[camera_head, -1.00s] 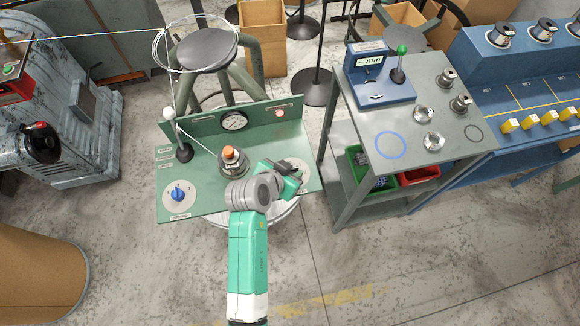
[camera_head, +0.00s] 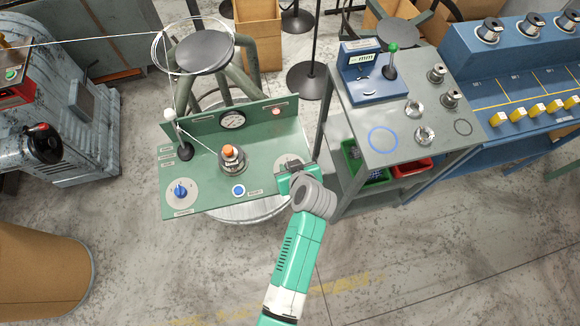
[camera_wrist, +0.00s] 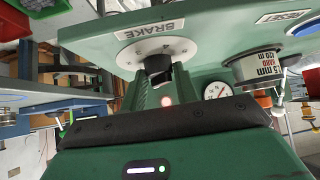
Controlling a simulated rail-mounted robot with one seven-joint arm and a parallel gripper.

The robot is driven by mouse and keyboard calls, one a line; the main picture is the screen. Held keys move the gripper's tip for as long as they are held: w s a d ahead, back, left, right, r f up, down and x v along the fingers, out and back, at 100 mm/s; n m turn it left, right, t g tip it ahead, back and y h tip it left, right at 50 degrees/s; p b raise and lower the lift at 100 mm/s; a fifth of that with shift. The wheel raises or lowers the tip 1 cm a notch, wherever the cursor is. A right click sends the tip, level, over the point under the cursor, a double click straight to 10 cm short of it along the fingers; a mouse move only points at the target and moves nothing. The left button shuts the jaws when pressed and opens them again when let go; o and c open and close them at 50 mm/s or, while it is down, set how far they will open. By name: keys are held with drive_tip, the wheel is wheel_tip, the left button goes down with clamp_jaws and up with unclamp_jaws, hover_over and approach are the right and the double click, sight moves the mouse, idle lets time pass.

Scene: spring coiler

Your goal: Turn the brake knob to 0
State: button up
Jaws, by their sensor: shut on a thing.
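The brake dial (camera_wrist: 130,53) is a round white plate under a BRAKE label (camera_wrist: 165,27) in the wrist view, with numbers at its rim. The dark brake knob (camera_wrist: 157,65) stands at its middle, between my gripper's fingers (camera_wrist: 160,84), which are shut on it. In the head view the pale dial plate (camera_head: 281,160) shows at the right end of the green panel (camera_head: 210,195). My gripper (camera_head: 292,167) covers much of it and hides the knob there. I cannot tell which number the knob points to.
On the panel are a wire spool with an orange top (camera_head: 231,157), a pressure gauge (camera_head: 233,119), a blue button (camera_head: 239,190), a blue knob (camera_head: 180,190) and a black lever (camera_head: 184,152). A grey table (camera_head: 365,160) stands close to the right.

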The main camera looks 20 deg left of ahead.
drive_tip(key=n+b, duration=0.1)
drive_tip(key=n+g+y+b, duration=0.1)
drive_tip(key=n+g+b, duration=0.1)
drive_tip(key=shift+w+d+f+n+y, duration=0.15)
drive_tip(key=shift+w+f+n+y, duration=0.1)
drive_tip(key=shift+n+y, duration=0.15)
drive_tip(key=n+g+y+b, duration=0.1)
drive_tip(key=n+g+b, duration=0.2)
drive_tip(key=n, duration=0.1)
drive_tip(key=shift+r+b, duration=0.1)
drive_tip(key=shift+b, duration=0.3)
drive_tip(key=shift+g, duration=0.3)
drive_tip(key=o, duration=1)
drive_tip(key=shift+r, duration=0.1)
drive_tip(key=shift+w, duration=0.1)
drive_tip(key=p+v, duration=0.1)
drive_tip(key=v, duration=0.7)
